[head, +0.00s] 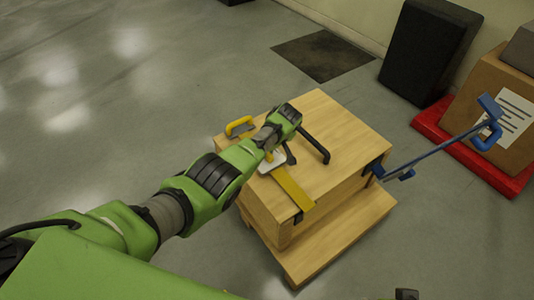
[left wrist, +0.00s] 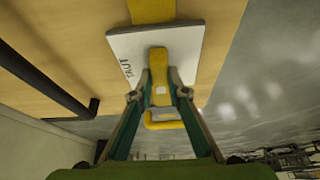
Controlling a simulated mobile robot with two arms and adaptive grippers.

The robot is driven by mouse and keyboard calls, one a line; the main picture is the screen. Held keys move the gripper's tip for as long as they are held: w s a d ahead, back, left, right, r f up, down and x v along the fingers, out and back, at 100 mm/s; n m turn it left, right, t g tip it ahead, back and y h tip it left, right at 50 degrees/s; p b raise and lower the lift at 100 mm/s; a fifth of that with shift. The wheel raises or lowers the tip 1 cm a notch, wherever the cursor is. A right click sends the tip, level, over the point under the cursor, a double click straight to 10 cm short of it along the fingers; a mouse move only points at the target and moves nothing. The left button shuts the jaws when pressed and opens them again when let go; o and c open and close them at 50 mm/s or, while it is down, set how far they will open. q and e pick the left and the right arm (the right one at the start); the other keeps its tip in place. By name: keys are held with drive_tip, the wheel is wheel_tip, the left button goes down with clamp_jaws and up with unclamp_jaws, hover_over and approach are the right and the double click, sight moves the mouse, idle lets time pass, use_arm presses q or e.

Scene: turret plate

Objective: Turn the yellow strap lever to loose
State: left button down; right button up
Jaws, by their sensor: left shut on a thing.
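The yellow strap lever (left wrist: 160,62) sits on a white plate (left wrist: 118,47) with the word TAUT printed on it. A flat yellow strap (head: 292,188) runs from the plate over the edge of a wooden crate (head: 345,125). My left gripper (left wrist: 160,92) has its fingers on both sides of the lever and is shut on it. In the head view, my left gripper (head: 268,150) is over the plate and hides most of the lever.
A yellow handle (head: 238,123) and a black bar handle (head: 315,145) stand on the crate top near my gripper. Boxes on a red pallet (head: 465,150) stand at the right. Floor at the left is clear.

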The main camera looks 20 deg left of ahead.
use_arm(q)
drive_tip(key=shift+n, duration=0.3)
idle(0.4)
drive_tip(key=c, duration=2)
unclamp_jaws()
drive_tip(key=shift+o, duration=0.2)
drive_tip(key=shift+d+r, duration=0.2)
drive_tip(key=shift+r, duration=0.3)
drive_tip(key=v, duration=1.1)
